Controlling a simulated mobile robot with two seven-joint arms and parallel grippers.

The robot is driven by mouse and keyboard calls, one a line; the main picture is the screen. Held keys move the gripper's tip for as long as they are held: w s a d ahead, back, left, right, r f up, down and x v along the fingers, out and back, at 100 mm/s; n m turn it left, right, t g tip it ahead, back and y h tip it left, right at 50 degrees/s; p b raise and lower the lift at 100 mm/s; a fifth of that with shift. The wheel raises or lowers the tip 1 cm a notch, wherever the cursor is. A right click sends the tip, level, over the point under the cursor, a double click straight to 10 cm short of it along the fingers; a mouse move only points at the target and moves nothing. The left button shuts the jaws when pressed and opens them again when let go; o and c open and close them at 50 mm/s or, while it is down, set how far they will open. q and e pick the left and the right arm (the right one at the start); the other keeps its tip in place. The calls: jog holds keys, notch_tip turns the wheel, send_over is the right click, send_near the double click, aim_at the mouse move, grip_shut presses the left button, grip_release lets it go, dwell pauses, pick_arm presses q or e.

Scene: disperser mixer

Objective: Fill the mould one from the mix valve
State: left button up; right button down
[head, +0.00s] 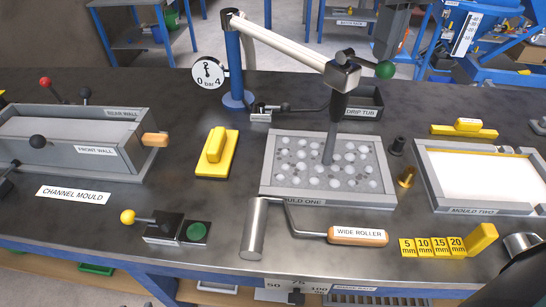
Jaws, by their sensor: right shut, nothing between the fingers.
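Mould one (388,168) is an open grey tray at centre right, its label partly covered. Inside are grey mix (290,180) and many pale round spots. The mix valve (342,78) hangs above it at the end of a white pipe. A dark grey column runs from the valve down to the mix; I cannot tell where spout ends and stream begins. The valve's lever ends in a green knob (386,70). My right gripper (384,56) comes down from the top edge, shut and empty, right at the knob; contact is unclear. My left gripper is not in view.
The wide roller (358,236) lies along the front of mould one. A yellow float (217,152) lies to its left, mould two (430,188) to its right. The drip tub (367,100) stands behind. Yellow thickness blocks (432,246) lie front right. The channel mould (60,150) is far left.

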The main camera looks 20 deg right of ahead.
jog(key=shift+r, duration=0.15)
jog(key=shift+r+p, duration=0.6)
jog(key=shift+r, duration=0.05)
jog(key=shift+f, duration=0.1)
dwell(2.5)
notch_tip(320, 180, up, 7)
jog(key=p, duration=0.5)
dwell(0.4)
